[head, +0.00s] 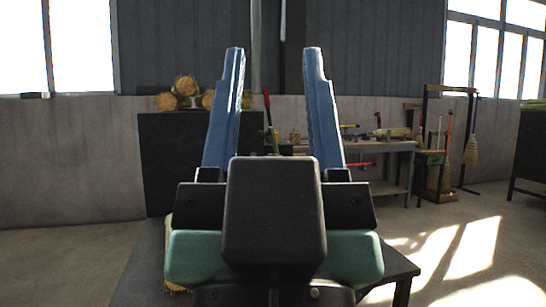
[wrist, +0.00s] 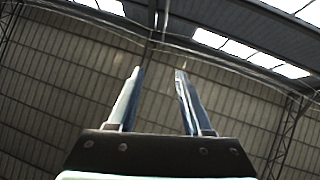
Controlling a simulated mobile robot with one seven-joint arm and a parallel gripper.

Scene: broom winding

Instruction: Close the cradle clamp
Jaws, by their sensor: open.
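My gripper (head: 278,50) stands upright in the middle of the head view, its two blue fingers spread wide apart with nothing between them. In the wrist view my gripper (wrist: 159,70) is also open and empty, against a wall and roof. I cannot make out the cradle clamp for certain; my gripper and wrist hide the middle of the near table. A thin upright lever with a red top (head: 267,103) shows between the fingers, farther back. I cannot tell whether it belongs to the clamp. Some straw (head: 176,288) peeks out at the lower left behind my gripper.
A dark table (head: 396,268) lies behind and below my gripper. Straw bundles (head: 187,86) rest on a dark panel (head: 168,150) at the back left. A workbench (head: 385,147) with tools stands at the back, and a broom (head: 472,148) hangs at the right. Open floor lies at the right.

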